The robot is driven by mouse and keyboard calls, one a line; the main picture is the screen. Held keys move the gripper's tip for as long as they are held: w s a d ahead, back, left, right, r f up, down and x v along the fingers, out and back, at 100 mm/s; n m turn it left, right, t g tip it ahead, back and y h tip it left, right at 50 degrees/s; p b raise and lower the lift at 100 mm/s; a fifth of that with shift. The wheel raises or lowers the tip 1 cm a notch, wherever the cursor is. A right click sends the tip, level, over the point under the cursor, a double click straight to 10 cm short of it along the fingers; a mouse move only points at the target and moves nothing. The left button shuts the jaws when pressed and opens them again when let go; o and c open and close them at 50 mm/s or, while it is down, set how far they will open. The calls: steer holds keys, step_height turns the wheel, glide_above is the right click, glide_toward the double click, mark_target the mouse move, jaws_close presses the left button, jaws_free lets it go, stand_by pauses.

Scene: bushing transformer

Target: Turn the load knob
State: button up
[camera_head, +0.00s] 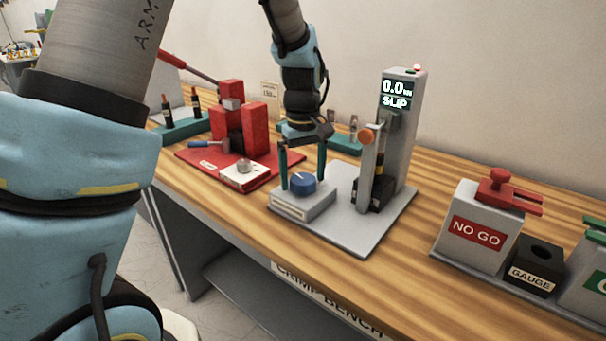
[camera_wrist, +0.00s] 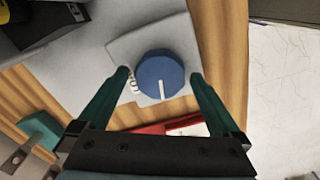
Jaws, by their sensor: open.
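The load knob (camera_head: 303,183) is a round blue dial on a light grey box (camera_head: 300,205) at the front left of a grey base plate (camera_head: 372,232). In the wrist view the knob (camera_wrist: 160,75) shows a white pointer line directed toward my gripper. My gripper (camera_head: 303,186) points down with its two green fingers spread, one on each side of the knob. The wrist view also shows the gripper (camera_wrist: 160,78) open, with gaps visible between the fingertips and the knob. A display (camera_head: 396,94) on the grey column reads "0.0" and "SLIP".
The NO GO box (camera_head: 478,233) and black GAUGE block (camera_head: 535,268) are at the right.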

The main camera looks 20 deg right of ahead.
mark_target(303, 178)
step_height(303, 178, up, 11)
steer(key=b, duration=0.2)
stand_by(0.4)
steer(key=shift+f, duration=0.15)
